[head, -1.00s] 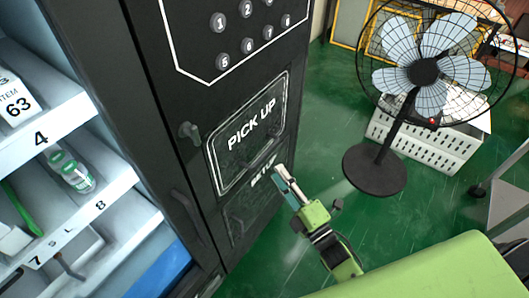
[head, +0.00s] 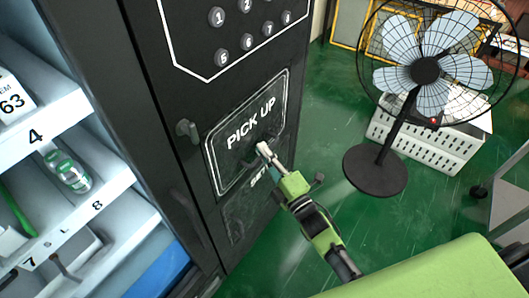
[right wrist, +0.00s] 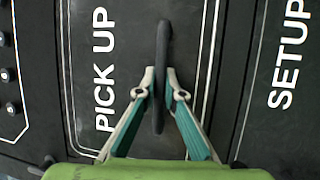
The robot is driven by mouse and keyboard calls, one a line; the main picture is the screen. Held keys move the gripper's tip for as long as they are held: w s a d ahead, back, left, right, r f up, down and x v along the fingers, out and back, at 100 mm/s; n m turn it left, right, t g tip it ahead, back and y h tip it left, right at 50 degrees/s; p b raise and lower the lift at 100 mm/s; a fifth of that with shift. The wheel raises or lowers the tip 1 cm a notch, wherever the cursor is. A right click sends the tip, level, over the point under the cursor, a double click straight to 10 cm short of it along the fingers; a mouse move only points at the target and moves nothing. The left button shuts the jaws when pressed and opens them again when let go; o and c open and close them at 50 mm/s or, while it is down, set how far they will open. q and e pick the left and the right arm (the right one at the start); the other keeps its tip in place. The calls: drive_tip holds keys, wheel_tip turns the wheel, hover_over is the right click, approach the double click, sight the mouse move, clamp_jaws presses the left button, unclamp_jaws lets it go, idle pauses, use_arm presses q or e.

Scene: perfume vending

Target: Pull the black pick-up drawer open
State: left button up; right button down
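The black pick-up drawer (head: 228,160) is a panel with a white outline and the words PICK UP, low on the front of the vending machine. It looks flush with the front. My right gripper (head: 263,149) is at the drawer's lower right part. In the right wrist view, the drawer (right wrist: 85,60) has a dark bar handle (right wrist: 161,60). My right gripper's fingertips (right wrist: 160,84) are on both sides of this handle, close against it, and look shut on it. In the head view the gripper mostly hides the handle. My left gripper is out of view.
A SETUP panel (head: 245,208) lies just below the drawer, and a keypad (head: 245,30) above it. A small dark knob (head: 188,131) sticks out left of the drawer. A fan (head: 376,170) and a white crate (head: 430,145) stand at right. Green floor (head: 310,165) between them is clear.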

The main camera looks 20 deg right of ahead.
drive_tip(key=s+d+p, duration=0.3)
drive_tip(key=s+d, duration=1.3)
drive_tip(key=s, duration=0.4)
drive_tip(key=shift+s, duration=0.3)
drive_tip(key=c, duration=2.1)
unclamp_jaws()
drive_tip(key=shift+c, duration=0.2)
drive_tip(key=v, duration=1.2)
